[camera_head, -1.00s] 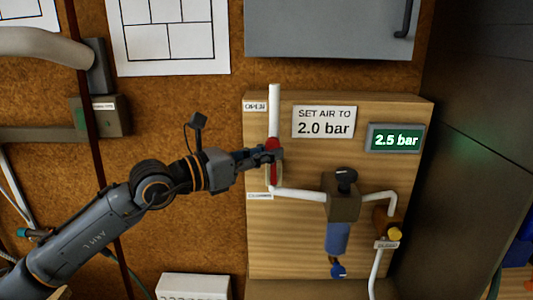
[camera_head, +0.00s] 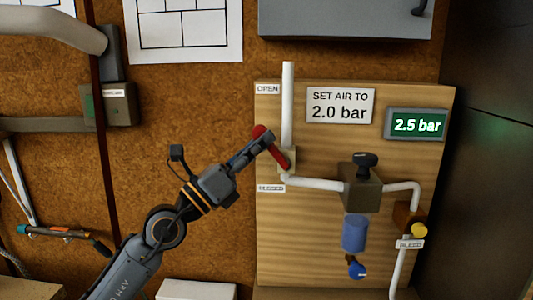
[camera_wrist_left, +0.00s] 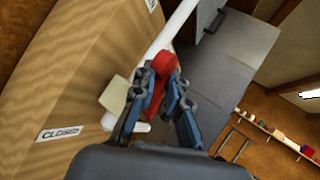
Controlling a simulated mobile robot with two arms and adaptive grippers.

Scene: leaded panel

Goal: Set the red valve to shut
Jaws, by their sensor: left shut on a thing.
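The red valve lever (camera_head: 277,151) is on the white vertical pipe of the wooden panel. It slants up and left from its pivot, between the OPEN label (camera_head: 267,89) and the CLOSED label (camera_head: 271,188). My left gripper (camera_head: 264,137) is shut on the lever near its upper end. In the left wrist view the red lever (camera_wrist_left: 164,66) shows between the fingers (camera_wrist_left: 163,88), and the CLOSED label (camera_wrist_left: 60,133) is at the left. My right gripper is not in view.
A display (camera_head: 417,124) reads 2.5 bar beside a sign (camera_head: 340,105) reading SET AIR TO 2.0 bar. A regulator with a black knob (camera_head: 366,160) and a yellow bleed knob (camera_head: 419,230) are to the right. A grey cabinet (camera_head: 345,18) hangs above.

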